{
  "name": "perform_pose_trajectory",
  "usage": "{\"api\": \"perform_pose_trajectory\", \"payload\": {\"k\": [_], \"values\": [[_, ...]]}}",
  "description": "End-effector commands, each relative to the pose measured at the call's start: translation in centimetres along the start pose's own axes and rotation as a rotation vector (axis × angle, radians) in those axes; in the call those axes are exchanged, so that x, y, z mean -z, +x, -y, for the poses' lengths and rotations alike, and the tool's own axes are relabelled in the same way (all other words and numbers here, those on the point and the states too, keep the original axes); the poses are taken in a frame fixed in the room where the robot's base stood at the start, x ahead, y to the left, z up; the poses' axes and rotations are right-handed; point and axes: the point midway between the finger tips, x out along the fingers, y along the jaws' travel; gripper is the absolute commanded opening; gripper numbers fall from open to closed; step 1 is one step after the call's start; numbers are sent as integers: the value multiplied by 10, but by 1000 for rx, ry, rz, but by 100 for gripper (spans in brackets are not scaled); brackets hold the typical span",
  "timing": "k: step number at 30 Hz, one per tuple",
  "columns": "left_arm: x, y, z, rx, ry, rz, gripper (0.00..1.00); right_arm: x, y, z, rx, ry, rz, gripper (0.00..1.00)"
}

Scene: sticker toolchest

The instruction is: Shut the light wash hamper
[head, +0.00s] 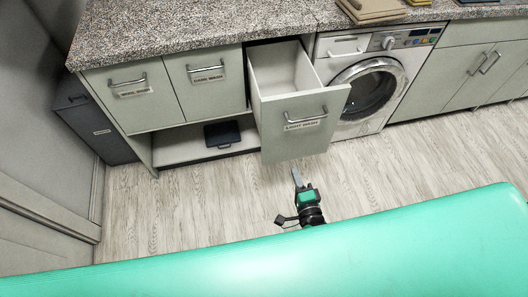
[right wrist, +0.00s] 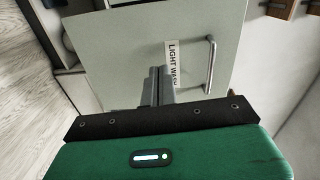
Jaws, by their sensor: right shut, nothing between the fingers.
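The light wash hamper (head: 300,115) is a pale grey-green pull-out drawer, open and standing out from the cabinet, with its white inside showing. Its front has a metal bar handle (head: 306,118) and a "LIGHT WASH" label (head: 302,126). In the right wrist view the hamper front (right wrist: 125,40) fills the middle, with the label and handle (right wrist: 210,65) right of the fingers. My right gripper (head: 296,174) is below and in front of the hamper front, shut and empty. In the right wrist view its fingers (right wrist: 156,78) point at the front; contact cannot be told. My left gripper is not in view.
Two closed hampers, one labelled dark wash (head: 206,82), are to the left. A washing machine (head: 365,85) stands right of the open hamper. A dark flat item (head: 222,134) lies on the low shelf. The wooden floor (head: 190,200) in front is clear.

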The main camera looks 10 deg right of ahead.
Motion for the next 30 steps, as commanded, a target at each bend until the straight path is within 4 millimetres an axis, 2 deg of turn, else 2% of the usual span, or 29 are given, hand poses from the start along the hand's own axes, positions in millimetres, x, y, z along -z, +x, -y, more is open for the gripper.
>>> {"api": "perform_pose_trajectory", "payload": {"k": [3, 8, 24, 30], "values": [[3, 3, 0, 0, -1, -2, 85, 4, 3, 16, 45, 58, -19, 0], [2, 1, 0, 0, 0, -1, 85, 5, 15, 22, 53, 66, -22, 0], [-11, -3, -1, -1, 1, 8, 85, 7, 111, 26, 50, 61, -20, 0], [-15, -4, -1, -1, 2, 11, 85, 7, 134, 26, 49, 62, -19, 0]]}}
